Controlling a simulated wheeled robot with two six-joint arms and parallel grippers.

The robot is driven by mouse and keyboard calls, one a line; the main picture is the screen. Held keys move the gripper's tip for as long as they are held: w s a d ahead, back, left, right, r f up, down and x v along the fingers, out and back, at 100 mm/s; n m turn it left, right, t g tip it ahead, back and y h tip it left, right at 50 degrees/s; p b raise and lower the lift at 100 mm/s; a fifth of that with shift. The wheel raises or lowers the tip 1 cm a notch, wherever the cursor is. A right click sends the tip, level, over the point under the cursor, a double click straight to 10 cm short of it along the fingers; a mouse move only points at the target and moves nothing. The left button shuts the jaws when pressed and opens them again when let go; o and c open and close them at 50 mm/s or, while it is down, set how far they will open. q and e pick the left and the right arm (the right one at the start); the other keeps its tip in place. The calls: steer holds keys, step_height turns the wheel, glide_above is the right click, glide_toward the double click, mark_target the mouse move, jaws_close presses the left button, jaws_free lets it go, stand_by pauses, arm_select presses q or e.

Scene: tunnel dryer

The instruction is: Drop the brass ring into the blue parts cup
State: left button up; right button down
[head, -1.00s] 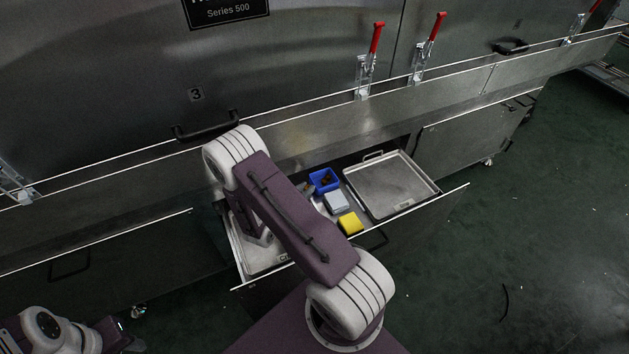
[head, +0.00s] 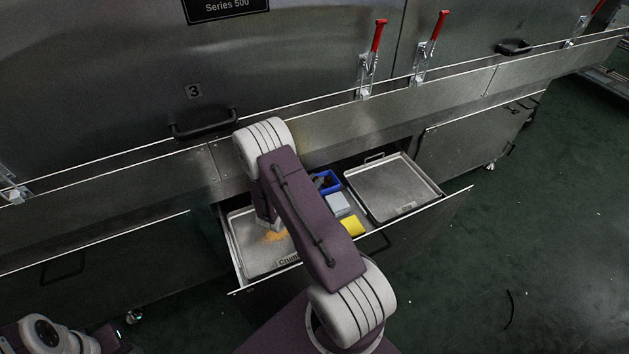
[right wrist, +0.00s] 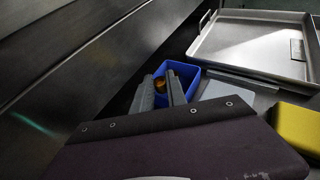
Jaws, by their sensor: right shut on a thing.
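The blue parts cup (head: 334,187) is in the open drawer in the head view, partly hidden behind my right arm. It also shows in the right wrist view (right wrist: 188,76), just past my fingertips. My right gripper (right wrist: 159,90) has its two grey fingers pointing at the cup. In the head view my right arm hides most of the gripper. My left gripper is not visible; only part of its arm shows.
A grey block (head: 338,204) and a yellow block (head: 352,226) sit beside the cup. A metal tray (head: 393,187) lies at the drawer's right. The dryer wall rises behind.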

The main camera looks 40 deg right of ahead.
steer(key=shift+f, duration=0.25)
steer(key=c, duration=1.3)
jaws_free()
steer(key=shift+c, duration=0.2)
